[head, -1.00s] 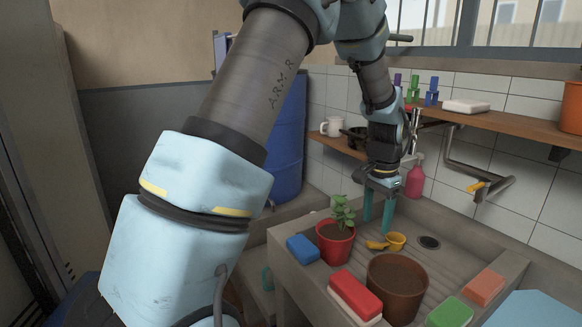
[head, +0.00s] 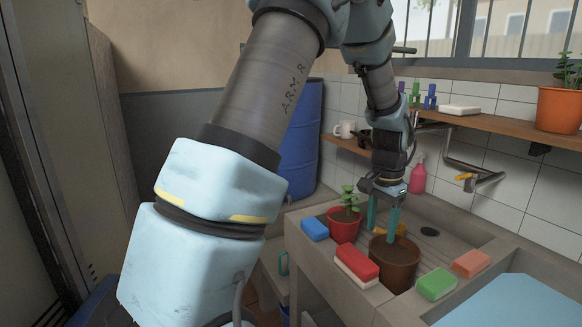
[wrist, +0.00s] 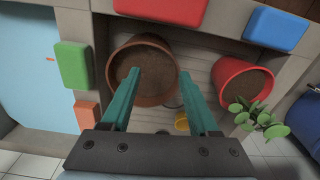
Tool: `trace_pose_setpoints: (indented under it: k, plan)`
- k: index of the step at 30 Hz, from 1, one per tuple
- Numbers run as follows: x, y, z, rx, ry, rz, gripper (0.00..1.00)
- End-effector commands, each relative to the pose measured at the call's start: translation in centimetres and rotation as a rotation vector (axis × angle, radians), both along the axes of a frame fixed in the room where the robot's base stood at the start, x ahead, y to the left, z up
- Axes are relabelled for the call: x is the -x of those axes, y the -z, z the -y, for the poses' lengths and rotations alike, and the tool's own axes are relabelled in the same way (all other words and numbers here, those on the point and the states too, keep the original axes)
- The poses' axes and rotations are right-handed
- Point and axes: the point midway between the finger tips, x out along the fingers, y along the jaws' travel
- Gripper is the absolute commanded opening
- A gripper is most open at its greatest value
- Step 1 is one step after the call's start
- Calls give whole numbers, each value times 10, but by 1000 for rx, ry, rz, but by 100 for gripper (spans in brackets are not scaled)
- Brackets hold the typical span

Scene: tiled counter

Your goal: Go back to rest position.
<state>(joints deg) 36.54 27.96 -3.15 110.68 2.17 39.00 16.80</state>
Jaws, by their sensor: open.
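My gripper (head: 384,215) has two teal fingers pointing down, spread apart with nothing between them. In the head view it hangs over or just behind the brown pot (head: 395,265), which is filled with soil. In the wrist view the open fingers (wrist: 160,95) reach across the near side of the brown pot (wrist: 112,62). I cannot tell exactly how high the fingertips are above the pot.
A red pot with a plant (head: 344,225), a blue block (head: 315,229), a red block (head: 357,264), a green block (head: 436,284) and an orange block (head: 471,264) stand around the sink. A yellow scoop (wrist: 182,122) lies in the basin. A shelf (head: 500,122) runs along the tiled wall.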

Motion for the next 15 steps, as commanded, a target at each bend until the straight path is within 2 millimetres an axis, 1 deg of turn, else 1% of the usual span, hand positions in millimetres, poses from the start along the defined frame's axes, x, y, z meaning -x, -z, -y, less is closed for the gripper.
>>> trace_pose_setpoints:
  k: [1, 5, 8, 11, 14, 15]
  plan:
    - [-1, -3, -9, 2, -24, 3, 61]
    - [-3, -7, -37, 8, -98, 9, 61]
    - [-3, -12, -65, 11, -175, 14, 61]
    - [0, -17, -98, 19, -269, 23, 61]
    - [8, -22, -139, 26, -388, 32, 61]
    - [13, -24, -158, 31, -443, 37, 61]
